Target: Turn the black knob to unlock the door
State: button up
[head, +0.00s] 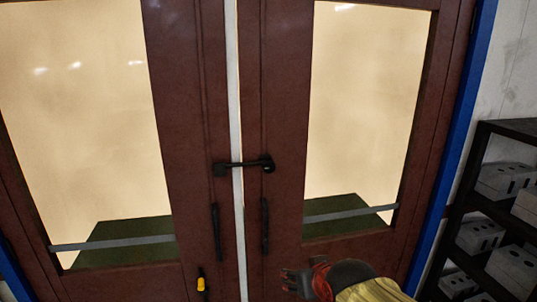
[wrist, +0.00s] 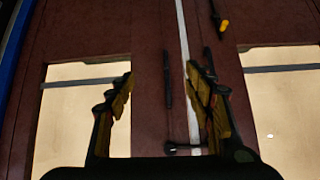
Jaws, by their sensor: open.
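The black knob (head: 268,164) is at the right end of a black bar latch (head: 243,164) that lies level across the pale seam between two red-brown doors. In the wrist view, turned upside down, the knob (wrist: 171,148) shows low between the fingers, with the bar partly hidden by the right finger. My gripper (head: 287,281) is in front of the right door, below and to the right of the latch, apart from it. In the wrist view my gripper (wrist: 159,75) has its fingers wide apart with nothing between them.
Two upright black pull handles, left (head: 216,232) and right (head: 265,226), sit below the latch. A yellow-and-black item (head: 201,284) is on the left door's lower part. Both doors have lit glass panes. A black shelf (head: 455,235) with grey blocks stands at right.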

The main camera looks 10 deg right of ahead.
jog(key=w+r+t+p, duration=0.2)
jog(key=w+r+p, duration=0.25)
jog(key=w, duration=0.45)
jog(key=w+r+t+p, duration=0.2)
jog(key=w+r+p, duration=0.25)
jog(key=w, duration=0.55)
jog(key=t+p, duration=0.5)
jog(key=p, duration=0.4)
send_near(270, 168)
jog(key=w, duration=0.2)
jog(key=shift+m+y, duration=0.4)
jog(key=shift+w+p, duration=0.75)
jog(key=shift+w, duration=3.1)
grip_shut()
